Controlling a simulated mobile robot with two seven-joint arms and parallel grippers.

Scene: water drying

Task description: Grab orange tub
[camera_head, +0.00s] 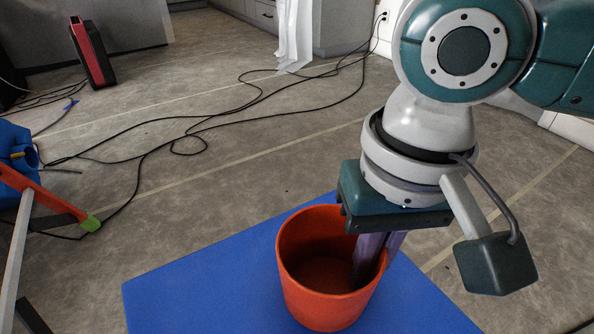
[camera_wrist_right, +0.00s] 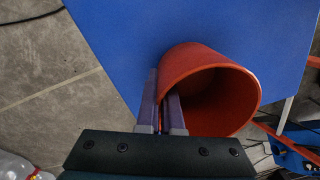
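The orange tub (camera_head: 312,304) is an open, empty-looking round container over the blue tabletop (camera_head: 190,298), near the bottom middle of the head view. It looks upright; I cannot tell whether its base touches the surface. My right gripper (camera_head: 376,258) points down at the tub's right wall, one finger inside and one outside. In the right wrist view the tub (camera_wrist_right: 190,62) shows its mouth, and my right gripper's close-set fingers (camera_wrist_right: 163,90) have the wall between them, shut on it. The outer fingertip is hidden behind the tub in the head view. My left gripper is out of view.
Black cables (camera_head: 190,130) cross the grey floor. A red and black case (camera_head: 92,52) stands far left. The tabletop left of the tub is clear.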

